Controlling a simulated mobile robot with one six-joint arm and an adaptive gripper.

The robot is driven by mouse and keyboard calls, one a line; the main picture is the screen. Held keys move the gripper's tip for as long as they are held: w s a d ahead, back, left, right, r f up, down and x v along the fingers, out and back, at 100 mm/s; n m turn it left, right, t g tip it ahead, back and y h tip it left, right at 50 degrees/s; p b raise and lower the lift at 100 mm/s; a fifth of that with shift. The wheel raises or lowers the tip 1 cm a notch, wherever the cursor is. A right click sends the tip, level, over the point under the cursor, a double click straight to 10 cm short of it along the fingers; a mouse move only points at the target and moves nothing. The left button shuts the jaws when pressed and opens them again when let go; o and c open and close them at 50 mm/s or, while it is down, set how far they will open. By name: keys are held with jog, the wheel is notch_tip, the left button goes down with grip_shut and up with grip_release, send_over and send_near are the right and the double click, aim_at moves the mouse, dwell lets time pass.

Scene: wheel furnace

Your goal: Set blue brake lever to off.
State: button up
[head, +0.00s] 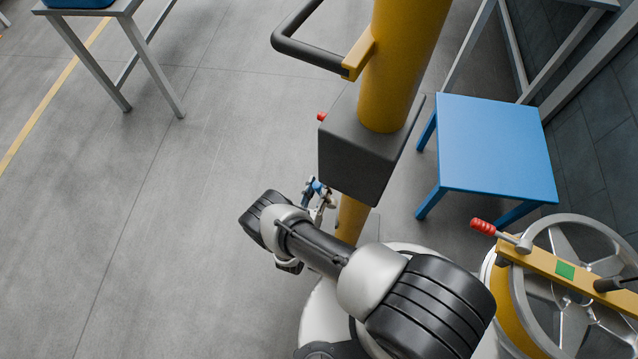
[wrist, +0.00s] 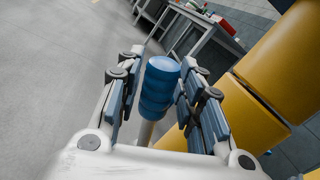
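The blue brake lever shows in the wrist view as a ribbed blue grip (wrist: 160,85) on a pale rod. It stands between the two fingers of my gripper (wrist: 157,98). The fingers are apart, with the right pads close beside the grip and a wider gap on the left; contact is not clear. In the head view my gripper (head: 318,194) is small and partly hidden behind my arm, just left of the yellow column (head: 400,60). A bit of blue shows there, but I cannot tell lever from finger pad.
A dark box (head: 365,150) on the column and a black bar handle (head: 305,45) are close above my gripper. A red knob (head: 321,116) sticks out behind the box. A blue stool (head: 495,145) and a spoked wheel (head: 580,300) with a red-gripped lever (head: 483,227) are at right.

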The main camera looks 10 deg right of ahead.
notch_tip(320, 180, up, 10)
jog(key=shift+f, duration=0.1)
dwell(0.4)
